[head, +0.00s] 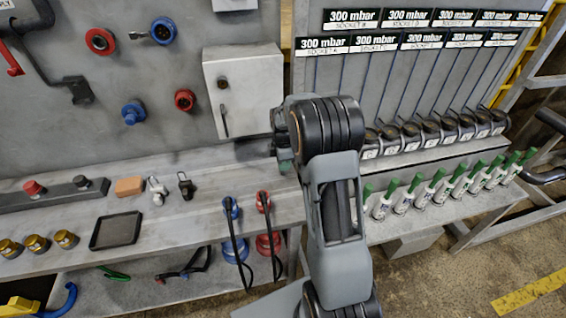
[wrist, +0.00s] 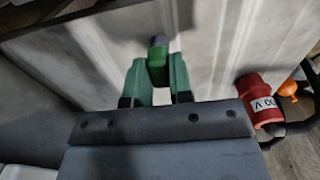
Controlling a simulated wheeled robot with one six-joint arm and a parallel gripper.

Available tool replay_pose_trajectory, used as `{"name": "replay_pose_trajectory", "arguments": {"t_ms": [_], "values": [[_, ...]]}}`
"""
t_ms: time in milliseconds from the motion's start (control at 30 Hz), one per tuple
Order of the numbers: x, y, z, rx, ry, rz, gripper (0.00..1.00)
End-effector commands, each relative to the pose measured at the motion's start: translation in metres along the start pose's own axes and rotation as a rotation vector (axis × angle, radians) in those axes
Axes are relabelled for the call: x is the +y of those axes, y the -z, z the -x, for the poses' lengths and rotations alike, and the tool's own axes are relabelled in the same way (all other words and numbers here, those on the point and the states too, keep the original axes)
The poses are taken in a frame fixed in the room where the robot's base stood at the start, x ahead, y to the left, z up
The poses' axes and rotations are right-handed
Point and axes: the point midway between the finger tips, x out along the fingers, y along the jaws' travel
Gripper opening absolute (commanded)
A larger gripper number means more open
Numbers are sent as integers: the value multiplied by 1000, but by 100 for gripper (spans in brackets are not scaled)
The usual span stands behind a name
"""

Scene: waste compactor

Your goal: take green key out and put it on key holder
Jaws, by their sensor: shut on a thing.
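My gripper (wrist: 158,72) has two green fingers in the wrist view. They are shut on a small green piece with a greyish end, the green key (wrist: 157,58), which sits between the fingertips. Its far end is blurred, so I cannot tell whether it touches anything. In the head view my gripper (head: 284,158) is mostly hidden behind my own arm, above the bench and right of the white cabinet. I cannot make out the key there. I cannot tell which thing is the key holder.
The white cabinet (head: 243,92) stands against the panel. The bench (head: 150,222) bears an orange block (head: 129,186), a black tray (head: 116,230) and small fittings. Several green-handled items (head: 436,178) line the right shelf. A red connector (wrist: 259,98) shows in the wrist view.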

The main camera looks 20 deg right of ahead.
Motion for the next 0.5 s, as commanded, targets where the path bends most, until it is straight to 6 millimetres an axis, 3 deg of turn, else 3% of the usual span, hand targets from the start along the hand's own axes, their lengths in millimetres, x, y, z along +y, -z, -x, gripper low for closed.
{"name": "replay_pose_trajectory", "arguments": {"t_ms": [300, 333, 500], "values": [[0, 0, -1, 0, 0, 0, 0], [0, 0, -1, 0, 1, 0, 23], [0, 0, -1, 0, 1, 0, 40]]}}
